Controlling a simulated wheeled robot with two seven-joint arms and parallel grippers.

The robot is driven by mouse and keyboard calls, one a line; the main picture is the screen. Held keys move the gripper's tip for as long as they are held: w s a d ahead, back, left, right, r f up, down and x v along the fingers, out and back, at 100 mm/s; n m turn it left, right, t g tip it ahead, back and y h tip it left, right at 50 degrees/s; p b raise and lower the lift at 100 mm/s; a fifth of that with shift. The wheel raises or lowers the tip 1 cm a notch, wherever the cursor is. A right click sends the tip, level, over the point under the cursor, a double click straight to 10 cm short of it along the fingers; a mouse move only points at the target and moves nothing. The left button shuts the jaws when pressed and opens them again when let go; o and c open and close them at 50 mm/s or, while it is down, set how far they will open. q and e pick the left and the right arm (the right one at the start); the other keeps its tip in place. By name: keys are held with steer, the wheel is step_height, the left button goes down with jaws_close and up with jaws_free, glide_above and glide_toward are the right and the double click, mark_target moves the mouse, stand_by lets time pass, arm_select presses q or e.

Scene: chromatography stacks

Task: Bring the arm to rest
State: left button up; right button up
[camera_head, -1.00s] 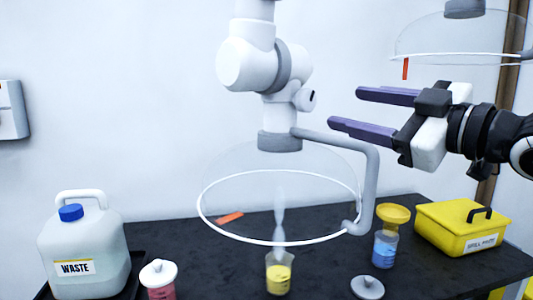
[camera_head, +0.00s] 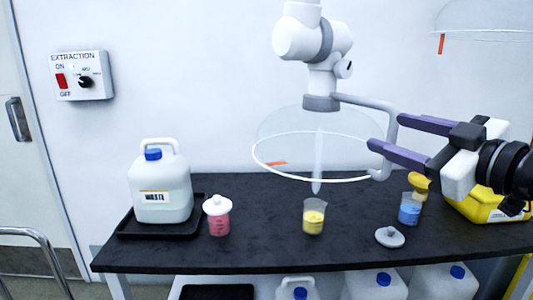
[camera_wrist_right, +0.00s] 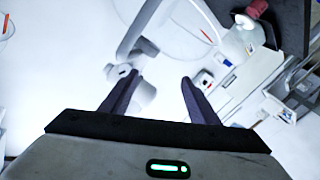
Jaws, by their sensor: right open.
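My right gripper (camera_head: 398,138) comes in from the right in the head view, raised above the bench's right part. Its two purple fingers are apart with nothing between them. The right wrist view also shows the open, empty fingers (camera_wrist_right: 153,92), with the white extraction arm beyond them. My left gripper is in neither view.
A clear extraction hood (camera_head: 300,150) hangs over the black bench (camera_head: 270,240).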

steer(key=s+a+f+m+g+h+p, duration=0.1)
steer(key=s+a+f+m+g, duration=0.15)
steer(key=f, duration=1.45)
steer(key=s+a+f+m+g+h, duration=0.1)
steer(key=s+a+f+m+h, duration=0.15)
steer(key=f, duration=1.55)
steer(key=s+a+f+m+g+h+p, duration=0.1)
steer(key=s+a+f+m+g, duration=0.1)
steer(key=s+f, duration=1.8)
steer(key=s+m+g, duration=0.1)
steer(key=s+g, duration=0.1)
steer(key=s, duration=0.1)
steer(key=shift+s+f, duration=0.3)
